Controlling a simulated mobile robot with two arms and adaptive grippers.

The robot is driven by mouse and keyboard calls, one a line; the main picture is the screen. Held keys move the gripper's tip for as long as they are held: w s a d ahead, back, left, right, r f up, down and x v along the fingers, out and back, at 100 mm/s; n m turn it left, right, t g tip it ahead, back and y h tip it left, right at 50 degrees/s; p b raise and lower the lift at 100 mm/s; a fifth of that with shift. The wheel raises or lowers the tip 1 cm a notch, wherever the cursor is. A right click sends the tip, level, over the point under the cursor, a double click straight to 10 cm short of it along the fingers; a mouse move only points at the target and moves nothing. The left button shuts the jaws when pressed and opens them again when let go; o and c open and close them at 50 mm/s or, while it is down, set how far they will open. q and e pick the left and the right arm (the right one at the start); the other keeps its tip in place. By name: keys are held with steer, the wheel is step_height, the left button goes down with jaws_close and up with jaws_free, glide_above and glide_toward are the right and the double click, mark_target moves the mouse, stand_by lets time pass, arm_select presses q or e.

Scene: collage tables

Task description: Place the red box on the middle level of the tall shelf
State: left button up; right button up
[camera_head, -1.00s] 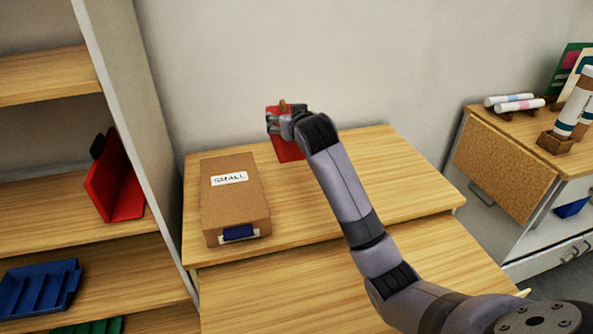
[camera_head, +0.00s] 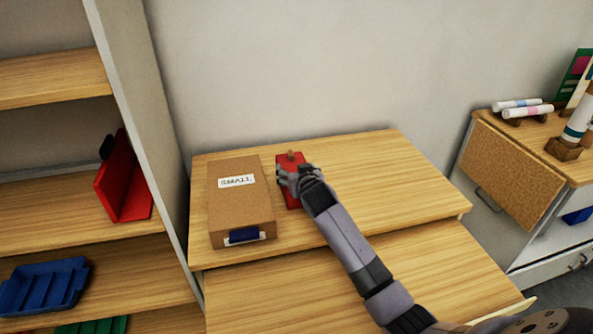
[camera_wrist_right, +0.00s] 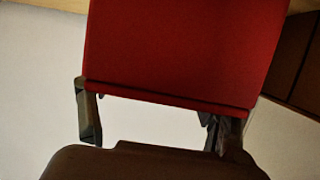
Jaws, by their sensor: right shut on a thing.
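The red box (camera_head: 290,162) is at the back left of the wooden desk, close beside the brown cardboard box. My right gripper (camera_head: 287,180) is shut on it and covers part of its front. I cannot tell whether the box touches the desk. In the right wrist view the red box (camera_wrist_right: 185,50) fills the upper middle, with the gripper's fingers (camera_wrist_right: 155,125) at its lower edge. The tall shelf (camera_head: 140,110) stands at the left, with several wooden levels. My left gripper is not in view.
The cardboard box (camera_head: 240,205), labelled SMALL, lies left of the red box. A red tray (camera_head: 128,190) and a blue tray (camera_head: 45,285) sit on shelf levels. The shelf's side panel stands between desk and levels. The desk's right side (camera_head: 390,185) is clear.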

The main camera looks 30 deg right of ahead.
steer(key=shift+f, duration=0.1)
steer(key=o, duration=1.6)
steer(key=shift+c, duration=0.2)
